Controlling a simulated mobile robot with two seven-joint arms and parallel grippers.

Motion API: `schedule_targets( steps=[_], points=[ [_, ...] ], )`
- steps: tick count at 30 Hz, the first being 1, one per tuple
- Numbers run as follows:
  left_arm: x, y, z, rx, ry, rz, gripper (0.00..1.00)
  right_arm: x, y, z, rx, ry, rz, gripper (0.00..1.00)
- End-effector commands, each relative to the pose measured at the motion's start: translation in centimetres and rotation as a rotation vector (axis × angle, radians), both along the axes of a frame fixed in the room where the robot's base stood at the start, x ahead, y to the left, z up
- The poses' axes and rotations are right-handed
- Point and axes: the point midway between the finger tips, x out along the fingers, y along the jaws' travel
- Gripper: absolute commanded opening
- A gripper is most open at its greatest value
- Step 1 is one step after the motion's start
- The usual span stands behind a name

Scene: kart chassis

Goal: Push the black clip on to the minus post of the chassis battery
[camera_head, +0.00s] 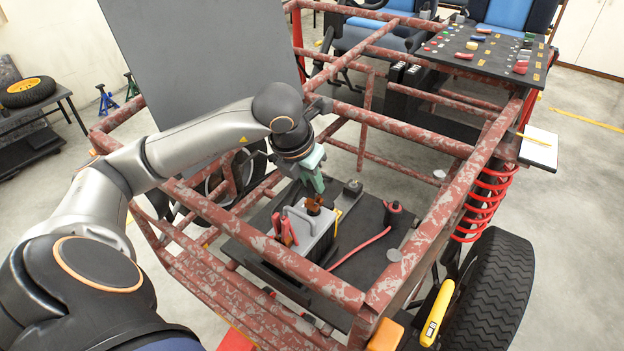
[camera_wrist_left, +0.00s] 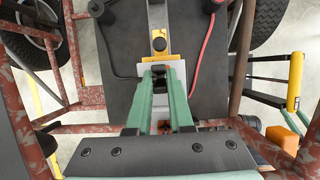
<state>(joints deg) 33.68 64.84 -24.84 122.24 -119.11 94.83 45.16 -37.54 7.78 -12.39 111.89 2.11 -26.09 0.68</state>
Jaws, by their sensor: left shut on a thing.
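The grey battery (camera_head: 309,230) with its handle sits on a black tray in the chassis; its pale top (camera_wrist_left: 150,70) shows in the left wrist view. My left gripper (camera_head: 313,187) has green fingers pointing down over the battery. In the left wrist view the fingers (camera_wrist_left: 160,82) are shut on the small black clip (camera_wrist_left: 159,92), which they partly cover. A brown piece (camera_head: 314,204) shows right below the fingertips. The red clip (camera_head: 286,231) is at the battery's left side. The minus post is hidden, so I cannot tell whether the clip touches it.
Rusty red frame tubes (camera_head: 262,245) surround the battery bay closely. A red cable (camera_head: 360,247) runs over the black tray (camera_head: 368,262) near a black post (camera_head: 393,212). A black cable (camera_wrist_left: 116,73) lies left in the wrist view.

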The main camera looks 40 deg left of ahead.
Motion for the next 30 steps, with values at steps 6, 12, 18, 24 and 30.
schedule_targets(
  steps=[6,12,18,24,30],
  points=[
    [0.01,0.01,-0.50,0.000,-0.001,0.000,0.00,-0.02,-0.05,-0.57,-0.001,0.000,-0.001,0.54],
    [0.01,0.00,-0.85,0.000,-0.001,0.000,0.00,-0.02,-0.05,-0.93,-0.001,0.000,-0.001,0.54],
    [0.01,0.00,-0.84,0.000,-0.001,0.000,0.00,-0.01,-0.05,-0.91,-0.001,0.000,-0.001,0.54],
    [0.01,0.00,-0.86,0.000,-0.001,0.000,0.00,0.02,-0.04,-0.85,0.000,-0.002,0.000,0.54],
    [0.01,0.01,-1.14,0.000,-0.001,0.000,0.00,0.05,-0.02,-1.10,0.001,-0.003,0.000,0.54]
  ],
)
